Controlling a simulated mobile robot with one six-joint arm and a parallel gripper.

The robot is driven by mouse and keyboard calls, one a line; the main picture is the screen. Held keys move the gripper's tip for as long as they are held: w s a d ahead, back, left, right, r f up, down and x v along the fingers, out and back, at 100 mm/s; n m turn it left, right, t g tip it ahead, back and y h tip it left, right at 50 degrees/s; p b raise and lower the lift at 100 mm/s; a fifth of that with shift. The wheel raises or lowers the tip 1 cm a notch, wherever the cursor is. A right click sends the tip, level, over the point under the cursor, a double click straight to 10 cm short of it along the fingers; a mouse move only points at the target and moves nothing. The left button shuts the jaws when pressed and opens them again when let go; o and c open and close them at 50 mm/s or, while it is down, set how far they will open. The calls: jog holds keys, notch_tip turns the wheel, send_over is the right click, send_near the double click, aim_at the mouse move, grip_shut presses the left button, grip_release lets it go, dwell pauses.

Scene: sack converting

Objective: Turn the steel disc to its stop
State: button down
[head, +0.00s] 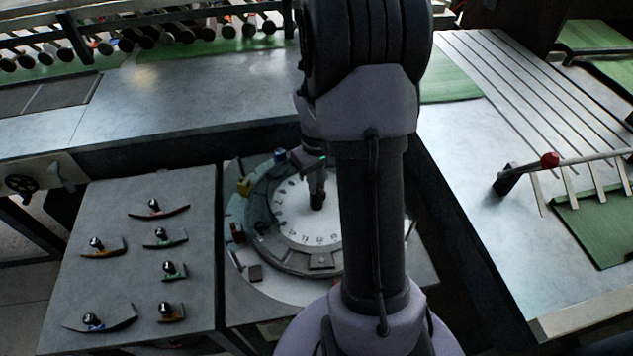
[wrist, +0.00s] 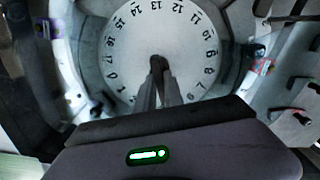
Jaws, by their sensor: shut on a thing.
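The steel disc (head: 292,214) is a pale round plate with numbers around its rim. It lies in the middle of a round fixture (head: 262,247) and also shows in the wrist view (wrist: 195,60). My gripper (head: 317,200) points down over the middle of the disc. In the wrist view my gripper (wrist: 158,68) is shut on a dark knob (wrist: 159,62) at the disc's centre. The fingers hide most of the knob. My arm hides the right part of the disc in the head view.
A grey table (head: 120,240) on the left carries several curved pieces with ball-topped handles. Small coloured blocks sit around the fixture's ring. A bench (head: 200,90) runs behind, and a slatted table (head: 500,150) with a red-knobbed bar stands at right.

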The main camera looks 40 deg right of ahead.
jog(key=shift+m+b, duration=0.6)
jog(key=shift+m, duration=2.7)
jog(key=shift+m+b, duration=0.8)
jog(key=shift+m, duration=2.3)
jog(key=shift+m+b, duration=0.8)
jog(key=shift+m, duration=1.9)
jog(key=shift+m+b, duration=0.65)
jog(key=shift+m, duration=1.55)
jog(key=c, duration=1.4)
grip_release()
jog(key=shift+c, duration=0.2)
